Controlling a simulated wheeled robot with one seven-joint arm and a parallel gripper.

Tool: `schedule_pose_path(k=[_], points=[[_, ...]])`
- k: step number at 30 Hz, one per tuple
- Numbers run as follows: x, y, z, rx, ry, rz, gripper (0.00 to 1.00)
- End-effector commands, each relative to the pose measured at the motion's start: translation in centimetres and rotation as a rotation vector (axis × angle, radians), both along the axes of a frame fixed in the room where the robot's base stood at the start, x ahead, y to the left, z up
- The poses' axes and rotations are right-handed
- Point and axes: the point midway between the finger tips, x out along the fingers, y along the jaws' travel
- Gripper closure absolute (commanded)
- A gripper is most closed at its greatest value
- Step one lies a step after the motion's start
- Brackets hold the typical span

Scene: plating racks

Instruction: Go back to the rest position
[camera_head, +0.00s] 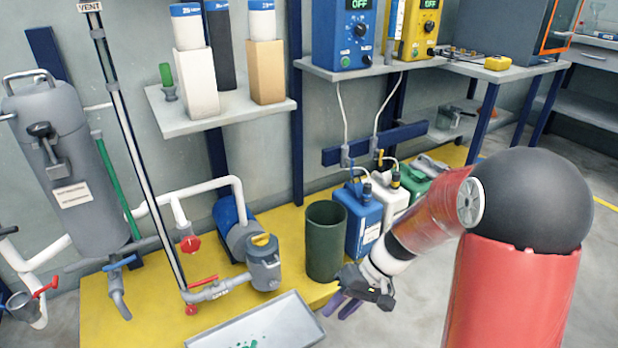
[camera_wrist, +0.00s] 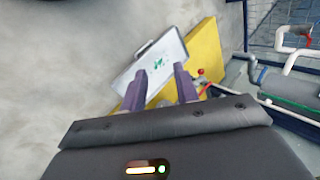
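My gripper (camera_head: 350,304) is at the end of my red arm, in front of the yellow platform, in the lower middle of the head view. It hangs in the air to the right of a grey tray (camera_head: 300,312) holding small green pieces. In the wrist view my gripper (camera_wrist: 161,84) shows two purple fingers set apart with nothing between them. The tray (camera_wrist: 172,45) lies beyond the fingertips in that view.
A dark green bin (camera_head: 326,245) stands close behind my gripper. Blue (camera_head: 364,222) and white jugs stand behind my forearm. The yellow platform (camera_head: 120,320) carries a pump (camera_head: 263,265) and pipes with red valve handles. Open grey floor lies at the right.

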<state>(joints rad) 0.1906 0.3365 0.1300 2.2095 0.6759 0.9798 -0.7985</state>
Motion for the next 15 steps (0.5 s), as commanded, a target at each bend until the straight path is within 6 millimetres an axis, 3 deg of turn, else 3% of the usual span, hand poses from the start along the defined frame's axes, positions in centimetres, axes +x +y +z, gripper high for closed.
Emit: schedule_pose_path(k=[1, 6, 15], points=[[-0.7, -0.4, 2.2, -0.054, -0.039, 0.0, 0.7], [-3.2, -2.3, 7.5, -0.224, -0.144, -0.041, 0.7], [-8.7, -5.8, 15.2, -0.459, -0.385, -0.2, 0.7]])
